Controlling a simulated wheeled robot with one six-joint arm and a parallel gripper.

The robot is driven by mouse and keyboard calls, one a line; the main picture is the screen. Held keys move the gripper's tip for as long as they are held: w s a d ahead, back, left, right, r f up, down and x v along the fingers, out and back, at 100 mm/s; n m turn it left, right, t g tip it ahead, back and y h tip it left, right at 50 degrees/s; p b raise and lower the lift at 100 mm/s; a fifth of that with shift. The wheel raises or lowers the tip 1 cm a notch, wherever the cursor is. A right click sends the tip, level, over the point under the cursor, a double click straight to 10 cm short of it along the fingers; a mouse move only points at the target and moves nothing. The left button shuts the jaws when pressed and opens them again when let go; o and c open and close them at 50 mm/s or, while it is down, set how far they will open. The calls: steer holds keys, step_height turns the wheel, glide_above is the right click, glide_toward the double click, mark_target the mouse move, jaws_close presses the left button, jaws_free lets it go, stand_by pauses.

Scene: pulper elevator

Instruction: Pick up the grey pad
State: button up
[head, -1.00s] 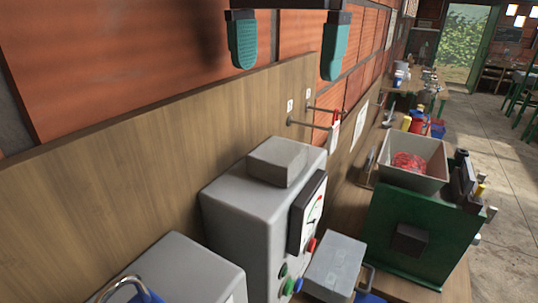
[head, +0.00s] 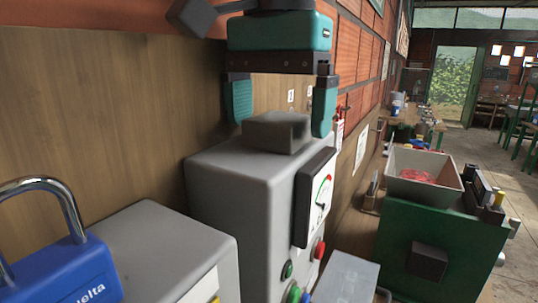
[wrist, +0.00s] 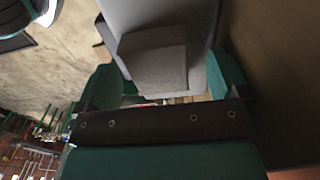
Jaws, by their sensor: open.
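The grey pad (head: 277,131) is a small dark grey block lying on top of the light grey control box (head: 235,185). In the head view my gripper (head: 281,112) is open, with one teal finger to the left of the pad and the other to its right. The fingertips reach down to about the pad's height in the picture. In the wrist view the pad (wrist: 153,62) shows between the two teal fingers of my gripper (wrist: 165,80). I cannot tell whether either finger touches it.
The box's front carries a gauge (head: 316,197) and coloured buttons. A blue padlock (head: 65,265) and a lower grey box (head: 165,250) are at the left. A green machine (head: 435,240) with a hopper (head: 424,172) stands at the right. A wooden board (head: 100,110) is behind.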

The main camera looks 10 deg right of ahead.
mark_target(277, 117)
steer(key=shift+f, duration=0.5)
steer(key=shift+r, duration=0.15)
steer(key=c, duration=1)
steer(key=shift+r+p, duration=6.05)
steer(key=shift+r, duration=2.85)
